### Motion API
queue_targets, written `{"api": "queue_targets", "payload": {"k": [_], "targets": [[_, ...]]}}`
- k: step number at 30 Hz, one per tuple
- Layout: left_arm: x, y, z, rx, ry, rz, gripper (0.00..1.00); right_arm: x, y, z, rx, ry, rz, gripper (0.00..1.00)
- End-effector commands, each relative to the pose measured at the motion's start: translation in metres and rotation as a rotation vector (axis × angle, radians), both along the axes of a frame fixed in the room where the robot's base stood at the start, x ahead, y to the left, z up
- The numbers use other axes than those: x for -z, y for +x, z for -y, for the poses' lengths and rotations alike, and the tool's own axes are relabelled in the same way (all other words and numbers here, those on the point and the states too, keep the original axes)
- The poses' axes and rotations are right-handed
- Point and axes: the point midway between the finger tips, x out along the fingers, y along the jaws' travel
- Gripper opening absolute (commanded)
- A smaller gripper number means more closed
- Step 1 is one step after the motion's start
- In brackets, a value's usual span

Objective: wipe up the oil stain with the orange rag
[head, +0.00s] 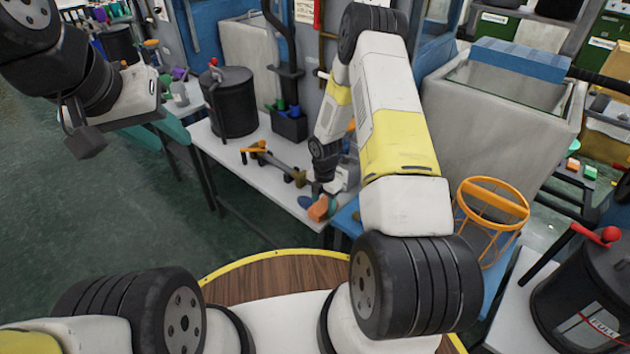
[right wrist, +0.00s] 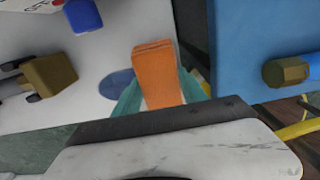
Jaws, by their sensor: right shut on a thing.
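The orange rag (right wrist: 158,75) is a folded block between the teal fingertips of my right gripper (right wrist: 160,92), which is shut on it. In the head view the rag (head: 318,210) is at the front right edge of the white table. A blue-grey oval stain (right wrist: 117,84) lies on the white tabletop just left of the rag in the right wrist view, partly hidden by the rag and a finger. It shows in the head view as a small bluish patch (head: 304,202). My left gripper (head: 80,132) hangs at the upper left, away from the table; its opening is unclear.
The white table (head: 240,160) carries a tool with brass-coloured parts (head: 275,160) and a black canister (head: 231,103). A blue surface (right wrist: 265,50) adjoins on the right, beyond a dark gap. An orange wire basket (head: 490,213) and a dark drum (head: 585,300) stand right.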

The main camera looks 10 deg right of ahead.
Motion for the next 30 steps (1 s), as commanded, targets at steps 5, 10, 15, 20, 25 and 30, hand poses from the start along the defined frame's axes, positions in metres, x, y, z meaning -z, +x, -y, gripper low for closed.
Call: {"api": "queue_targets", "payload": {"k": [5,10,15,20,25,30], "targets": [[0.000,0.000,0.000,0.000,0.000,0.000,0.36,0.004,0.000,0.000,0.000,0.000,0.000,0.17],[0.000,0.000,0.000,0.000,0.000,0.000,0.36,0.006,0.000,0.000,0.000,0.000,0.000,0.17],[0.000,0.000,0.000,0.000,0.000,0.000,0.36,0.006,0.008,-0.006,-0.001,0.001,0.002,0.17],[0.000,0.000,0.000,0.000,0.000,0.000,0.36,0.005,0.020,-0.015,-0.001,0.001,0.002,0.17],[0.000,0.000,0.000,0.000,0.000,0.000,0.36,0.004,0.028,-0.023,-0.001,0.001,0.000,0.17],[0.000,0.000,0.000,0.000,0.000,0.000,0.36,0.004,0.032,-0.025,-0.001,0.000,0.000,0.17]]}}
